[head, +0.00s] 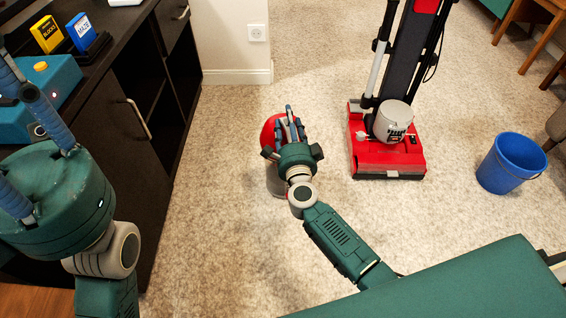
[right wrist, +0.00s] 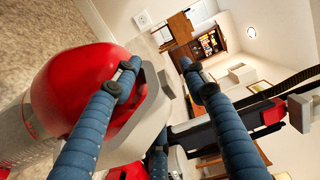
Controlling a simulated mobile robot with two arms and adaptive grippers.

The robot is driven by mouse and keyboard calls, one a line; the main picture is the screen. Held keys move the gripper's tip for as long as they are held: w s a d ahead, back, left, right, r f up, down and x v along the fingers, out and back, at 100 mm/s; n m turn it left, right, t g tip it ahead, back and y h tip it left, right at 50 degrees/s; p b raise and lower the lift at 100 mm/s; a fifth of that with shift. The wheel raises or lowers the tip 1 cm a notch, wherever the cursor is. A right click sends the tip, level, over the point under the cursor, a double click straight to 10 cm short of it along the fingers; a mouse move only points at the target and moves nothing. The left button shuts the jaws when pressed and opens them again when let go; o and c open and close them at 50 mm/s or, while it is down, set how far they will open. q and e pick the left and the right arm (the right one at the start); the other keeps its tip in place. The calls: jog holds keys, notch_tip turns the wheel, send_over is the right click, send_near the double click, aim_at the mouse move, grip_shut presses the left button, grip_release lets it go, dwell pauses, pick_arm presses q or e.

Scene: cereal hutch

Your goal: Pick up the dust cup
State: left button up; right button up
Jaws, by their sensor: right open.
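The dust cup (head: 268,131), with a red top and a clear grey body, stands on the carpet in the head view, partly hidden by my right gripper. My right gripper (head: 292,116) is open, with its blue fingers over the right side of the cup. In the right wrist view, the cup's red top (right wrist: 75,88) fills the left. One finger crosses in front of it, and the other is apart at the right. A pale grey part of the cup shows between the fingers (right wrist: 158,76). My left gripper (head: 18,128) is at the left edge, its blue fingers spread and partly cut off.
A red upright vacuum (head: 388,157) stands right of the cup, with a blue bucket (head: 511,163) farther right. A dark cabinet (head: 120,150) runs along the left, holding a teal box (head: 52,84) and small yellow and blue boxes. Open carpet lies around the cup.

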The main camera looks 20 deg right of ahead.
jog(key=shift+w, duration=0.2)
grip_shut()
jog(key=shift+r, duration=0.3)
